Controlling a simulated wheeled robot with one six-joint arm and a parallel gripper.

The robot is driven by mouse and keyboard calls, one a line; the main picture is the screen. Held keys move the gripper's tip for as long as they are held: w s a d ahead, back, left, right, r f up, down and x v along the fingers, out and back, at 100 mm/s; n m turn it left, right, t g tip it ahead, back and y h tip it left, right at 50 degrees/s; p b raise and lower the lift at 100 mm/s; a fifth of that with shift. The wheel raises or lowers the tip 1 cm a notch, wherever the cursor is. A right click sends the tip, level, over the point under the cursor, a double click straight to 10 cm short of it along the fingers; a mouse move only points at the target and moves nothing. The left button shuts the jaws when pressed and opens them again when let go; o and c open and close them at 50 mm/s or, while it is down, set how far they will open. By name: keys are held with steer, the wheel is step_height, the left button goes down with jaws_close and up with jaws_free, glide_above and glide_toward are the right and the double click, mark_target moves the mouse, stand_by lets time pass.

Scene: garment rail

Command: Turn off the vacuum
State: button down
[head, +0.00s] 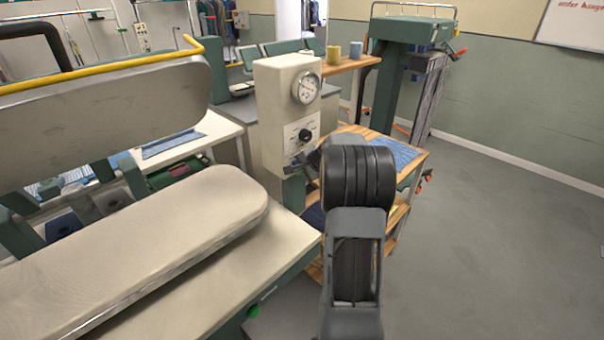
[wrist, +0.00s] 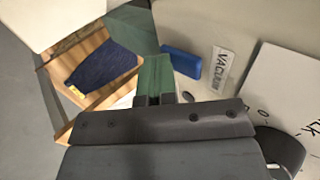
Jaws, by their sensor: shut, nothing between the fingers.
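The vacuum control is a blue rocker switch (wrist: 180,62) on the cream panel, beside a label (wrist: 222,70) reading VACUUM in the wrist view. Whether it is on or off cannot be told. The panel belongs to the cream control box (head: 275,120) in the head view. My gripper (wrist: 154,99) is shut and empty; its dark fingertips show below and left of the blue switch in the wrist view, apart from it in the picture. In the head view my black wrist hides most of the gripper and the lower right of the box.
A black knob (head: 305,134) with a white scale plate and a round gauge (head: 306,86) sit on the box. The padded pressing board (head: 150,235) stands to the left. A wooden shelf holds blue cloth (wrist: 103,62). Open floor (head: 490,240) lies to the right.

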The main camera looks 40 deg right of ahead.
steer(key=shift+w, duration=0.15)
steer(key=shift+r+p, duration=0.55)
steer(key=shift+r, duration=0.2)
steer(key=s+f+b+v, duration=0.1)
steer(key=b+v, duration=0.1)
steer(key=v, duration=1.1)
steer(key=shift+s+d+f, duration=0.2)
steer(key=shift+s+f, duration=0.1)
steer(key=shift+s, duration=0.15)
